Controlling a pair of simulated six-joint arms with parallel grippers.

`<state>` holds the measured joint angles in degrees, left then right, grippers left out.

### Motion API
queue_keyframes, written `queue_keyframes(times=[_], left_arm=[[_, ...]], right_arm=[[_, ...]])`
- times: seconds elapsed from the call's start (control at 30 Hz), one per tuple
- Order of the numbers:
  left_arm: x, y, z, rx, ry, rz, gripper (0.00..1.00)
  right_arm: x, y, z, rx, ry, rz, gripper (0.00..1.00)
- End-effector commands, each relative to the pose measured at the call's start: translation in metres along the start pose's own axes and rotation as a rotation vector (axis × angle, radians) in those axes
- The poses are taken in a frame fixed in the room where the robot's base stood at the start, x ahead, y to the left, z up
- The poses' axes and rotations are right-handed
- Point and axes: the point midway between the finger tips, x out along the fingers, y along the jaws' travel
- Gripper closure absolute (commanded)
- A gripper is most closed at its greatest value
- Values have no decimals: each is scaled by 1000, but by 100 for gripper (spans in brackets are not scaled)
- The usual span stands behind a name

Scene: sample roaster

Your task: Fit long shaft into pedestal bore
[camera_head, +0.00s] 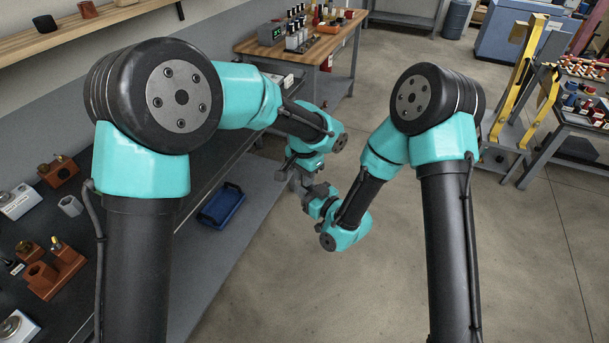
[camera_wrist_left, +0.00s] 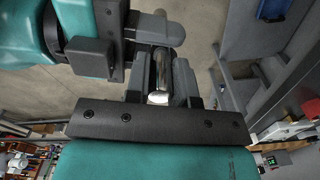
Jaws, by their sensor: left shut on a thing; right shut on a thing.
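A shiny metal shaft (camera_wrist_left: 160,72) shows in the left wrist view, with its near end toward the camera. My left gripper (camera_wrist_left: 166,84) is shut on it. My right gripper (camera_wrist_left: 155,30) comes in from the left of that view and is shut across the shaft farther along. In the head view my left gripper (camera_head: 291,172) and right gripper (camera_head: 316,192) meet over the floor, and the shaft is hard to make out there. A brown block with a round bore (camera_head: 42,275) stands on the dark bench at the left; I cannot tell whether it is the pedestal.
The dark bench (camera_head: 130,270) also carries another brown block (camera_head: 60,172), a small grey cylinder (camera_head: 70,206) and white-based pieces (camera_head: 15,202). A blue tray (camera_head: 222,204) lies on the lower shelf. A wooden table (camera_head: 320,48) stands behind. The floor around my grippers is clear.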

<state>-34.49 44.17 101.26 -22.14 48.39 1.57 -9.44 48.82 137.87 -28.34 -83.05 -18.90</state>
Motion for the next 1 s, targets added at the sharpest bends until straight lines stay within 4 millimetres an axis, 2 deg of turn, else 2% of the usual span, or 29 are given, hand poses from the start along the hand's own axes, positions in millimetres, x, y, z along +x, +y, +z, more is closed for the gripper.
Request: queue_keyframes(times=[0.13,0.17,0.43,0.77,0.87,1.0], left_arm=[[0,0,0,0,0,0,100],[-1,0,0,0,1,0,100],[-1,0,0,0,1,0,100],[-1,0,0,0,1,0,100],[-1,0,0,0,1,0,100],[-1,0,0,0,1,0,100]], right_arm=[[0,0,0,-1,2,0,100],[0,0,0,-1,2,0,75],[0,0,0,0,1,0,49],[0,0,4,12,-20,4,48],[-2,0,16,48,-74,17,48],[-10,1,43,143,-206,57,48]])
